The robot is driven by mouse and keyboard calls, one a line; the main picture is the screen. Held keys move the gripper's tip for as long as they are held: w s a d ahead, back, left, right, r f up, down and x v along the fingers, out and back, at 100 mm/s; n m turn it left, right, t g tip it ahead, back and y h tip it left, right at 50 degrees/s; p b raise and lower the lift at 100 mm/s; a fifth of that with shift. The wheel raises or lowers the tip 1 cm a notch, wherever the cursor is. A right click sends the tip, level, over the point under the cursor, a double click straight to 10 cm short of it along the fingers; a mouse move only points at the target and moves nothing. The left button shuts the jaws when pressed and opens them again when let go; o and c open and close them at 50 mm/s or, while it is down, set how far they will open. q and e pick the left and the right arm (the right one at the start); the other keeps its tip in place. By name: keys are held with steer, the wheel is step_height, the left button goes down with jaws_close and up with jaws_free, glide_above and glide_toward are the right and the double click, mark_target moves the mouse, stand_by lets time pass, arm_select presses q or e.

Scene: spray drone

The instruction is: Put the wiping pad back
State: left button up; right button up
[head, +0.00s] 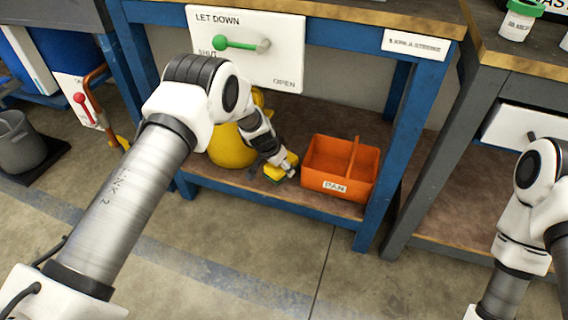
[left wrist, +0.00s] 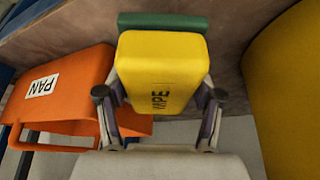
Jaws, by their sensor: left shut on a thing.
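The wiping pad (head: 277,171) is a yellow block with a green face, held over the lower shelf of the blue bench in the head view. In the left wrist view the pad (left wrist: 162,75) reads "WIPE", with its green part (left wrist: 162,22) at the far side. My left gripper (head: 283,170) is shut on the pad, with one finger on each side of its yellow body; it also shows in the left wrist view (left wrist: 160,105). Whether the pad touches the shelf I cannot tell. My right arm shows at the right edge, but its gripper is out of view.
An orange caddy (head: 322,185) labelled "PAN" stands just right of the pad. A yellow rounded container (head: 232,150) stands just left. The lower shelf (head: 310,120) has bare room behind. A white panel (head: 246,70) with a green lever (head: 235,43) hangs above.

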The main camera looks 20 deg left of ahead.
arm_select(q)
steer(key=shift+w+d+f, duration=0.2)
steer(key=shift+w+d, duration=0.05)
steer(key=shift+w, duration=0.35)
steer(key=shift+w+f, duration=0.15)
step_height(320, 180, down, 3)
steer(key=b, duration=0.2)
steer(key=shift+b, duration=0.4)
steer(key=shift+f, duration=0.2)
steer(key=shift+r, duration=0.25)
steer(key=shift+c, duration=0.3)
steer(key=shift+f, duration=0.35)
steer(key=o, duration=1.1)
steer(key=shift+r, duration=0.1)
arm_select(e)
step_height(320, 180, down, 4)
steer(key=shift+w+r, duration=0.1)
steer(key=shift+r, duration=0.15)
arm_select(q)
steer(key=shift+r, duration=0.1)
arm_select(e)
steer(key=shift+r, duration=0.1)
